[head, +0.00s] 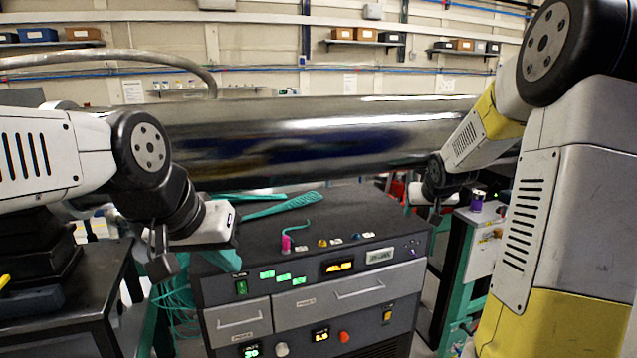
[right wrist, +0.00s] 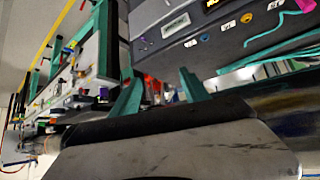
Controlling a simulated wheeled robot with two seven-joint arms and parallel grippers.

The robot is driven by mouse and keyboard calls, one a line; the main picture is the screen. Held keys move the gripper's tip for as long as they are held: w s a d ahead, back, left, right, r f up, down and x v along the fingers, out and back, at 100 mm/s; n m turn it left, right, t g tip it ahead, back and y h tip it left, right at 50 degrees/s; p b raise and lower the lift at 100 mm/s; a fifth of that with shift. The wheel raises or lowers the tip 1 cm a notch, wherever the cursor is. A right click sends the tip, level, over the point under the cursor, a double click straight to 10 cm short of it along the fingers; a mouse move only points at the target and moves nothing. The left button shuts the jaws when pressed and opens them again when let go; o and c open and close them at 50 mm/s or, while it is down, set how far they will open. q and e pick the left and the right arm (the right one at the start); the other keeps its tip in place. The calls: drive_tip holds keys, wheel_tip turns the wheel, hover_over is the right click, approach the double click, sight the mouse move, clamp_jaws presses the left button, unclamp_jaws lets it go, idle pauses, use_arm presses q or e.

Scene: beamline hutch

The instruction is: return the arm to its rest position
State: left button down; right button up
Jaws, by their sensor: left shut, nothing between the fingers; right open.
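My left arm comes in from the left in the head view. Its gripper (head: 163,266) points down beside the left end of the dark instrument cabinet (head: 235,320) and is shut with nothing visible in it. My right arm, white and yellow, comes in from the right and reaches far forward. Its gripper (head: 436,214) is small there, near the cabinet's right back corner and in front of the large metal pipe. In the right wrist view the two green fingers (right wrist: 160,92) stand apart with nothing held between them.
The shiny pipe (head: 300,130) runs across behind the cabinet. A black table (head: 60,320) stands at left. A green-framed bench (head: 470,255) with a purple can (head: 477,202) stands at right.

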drive_tip(key=s+a+r+g, duration=0.1)
drive_tip(key=s+a+r, duration=0.25)
drive_tip(key=s, duration=0.35)
drive_tip(key=s+a+r, duration=0.3)
drive_tip(key=s+r, duration=0.1)
drive_tip(key=s, duration=0.2)
drive_tip(key=s+a+g+y, duration=0.1)
drive_tip(key=s+a, duration=0.2)
drive_tip(key=s, duration=0.6)
drive_tip(key=s+a+n+y, duration=0.1)
drive_tip(key=s+a, duration=0.3)
drive_tip(key=s, duration=0.6)
drive_tip(key=shift+s+f+g+y, duration=0.15)
drive_tip(key=shift+s+g+y, duration=0.15)
drive_tip(key=shift+g+y, duration=0.15)
